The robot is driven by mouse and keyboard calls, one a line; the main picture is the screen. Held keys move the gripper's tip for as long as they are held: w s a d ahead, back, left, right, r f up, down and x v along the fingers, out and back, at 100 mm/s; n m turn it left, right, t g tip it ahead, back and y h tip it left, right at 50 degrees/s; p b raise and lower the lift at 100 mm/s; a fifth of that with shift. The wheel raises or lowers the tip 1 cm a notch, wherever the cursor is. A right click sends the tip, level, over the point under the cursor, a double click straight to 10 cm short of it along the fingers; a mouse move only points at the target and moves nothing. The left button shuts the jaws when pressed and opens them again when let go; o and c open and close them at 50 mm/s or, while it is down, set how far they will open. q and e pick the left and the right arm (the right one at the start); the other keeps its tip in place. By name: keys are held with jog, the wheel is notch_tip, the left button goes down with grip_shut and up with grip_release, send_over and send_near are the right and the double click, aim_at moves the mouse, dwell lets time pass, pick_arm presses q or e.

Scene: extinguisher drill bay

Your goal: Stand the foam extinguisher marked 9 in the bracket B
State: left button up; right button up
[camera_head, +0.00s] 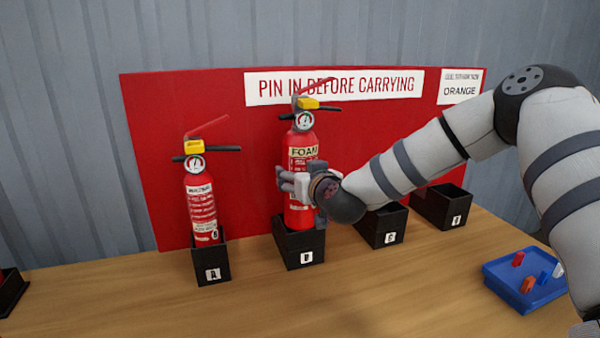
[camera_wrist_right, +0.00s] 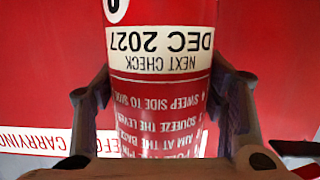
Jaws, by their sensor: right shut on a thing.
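The red foam extinguisher (camera_head: 301,165) stands upright over the black bracket (camera_head: 300,252), whose small label looks like B. Its lower end is at the bracket's mouth, and it sits higher than the extinguisher in bracket A. I cannot tell how far in its base is. My right gripper (camera_head: 296,183) is shut around its body from the right. In the right wrist view the fingers hold both sides of the body (camera_wrist_right: 160,90), with a "DEC 2027" check label between them. A round white badge there is cut off, so its number is not readable. My left gripper is not in view.
Another red extinguisher (camera_head: 201,205) stands in bracket A (camera_head: 211,270) to the left. Two empty brackets (camera_head: 384,228) (camera_head: 443,207) stand to the right. A blue tray (camera_head: 500,283) with small coloured pieces lies at front right. A red board (camera_head: 160,130) is behind. The front middle is clear.

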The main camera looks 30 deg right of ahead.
jog(key=shift+w+r, duration=0.1)
jog(key=shift+r, duration=0.25)
jog(key=shift+f, duration=1.05)
dwell(0.4)
jog(key=shift+f+b, duration=0.3)
jog(key=shift+f, duration=0.35)
jog(key=o, duration=1.9)
jog(key=shift+f, duration=0.2)
